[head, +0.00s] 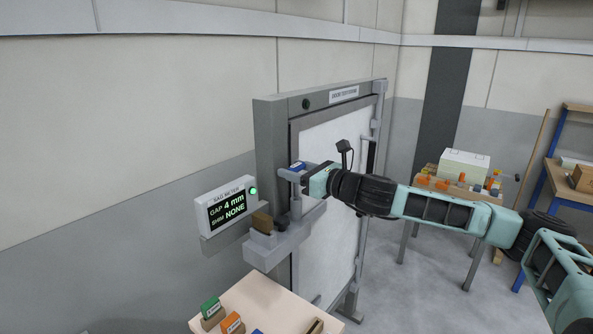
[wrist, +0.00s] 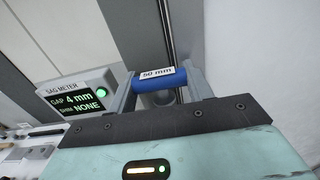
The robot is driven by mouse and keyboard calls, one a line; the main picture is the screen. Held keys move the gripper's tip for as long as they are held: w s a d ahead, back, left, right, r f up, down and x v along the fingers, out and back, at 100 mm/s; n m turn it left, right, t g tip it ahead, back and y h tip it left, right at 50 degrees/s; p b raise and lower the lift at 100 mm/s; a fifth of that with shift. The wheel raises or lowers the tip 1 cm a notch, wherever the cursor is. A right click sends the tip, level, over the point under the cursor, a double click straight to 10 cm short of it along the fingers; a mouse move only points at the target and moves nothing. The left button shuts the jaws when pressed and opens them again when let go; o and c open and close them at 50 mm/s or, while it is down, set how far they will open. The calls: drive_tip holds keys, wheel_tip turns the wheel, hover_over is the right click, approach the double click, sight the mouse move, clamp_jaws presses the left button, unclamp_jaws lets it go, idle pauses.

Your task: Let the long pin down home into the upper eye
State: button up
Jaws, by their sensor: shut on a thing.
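My gripper (head: 296,173) is shut on the blue grip of the long pin (head: 298,166), in front of the left post of the door test frame (head: 270,140). In the wrist view the blue grip (wrist: 152,83) carries a "50 mm" label and lies across between my two fingers (wrist: 160,86). A grey round part (wrist: 158,99) shows just beneath the grip. Below my gripper in the head view, a grey upright rod (head: 296,207) runs down to a grey bracket (head: 284,240). The upper eye is largely hidden by my gripper, so I cannot tell how deep the pin sits.
The sag meter (head: 227,206) reads gap 4 mm, shim none, with a green lamp. A brown block (head: 262,222) stands on the bracket. A table (head: 258,301) with coloured labelled blocks is in front. A cluttered bench (head: 462,182) stands right.

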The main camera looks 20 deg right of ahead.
sight(297, 196)
drive_tip(key=shift+f+b, duration=2.15)
drive_tip(key=shift+f, duration=0.7)
drive_tip(key=o, duration=1.1)
drive_tip(key=shift+v, duration=4)
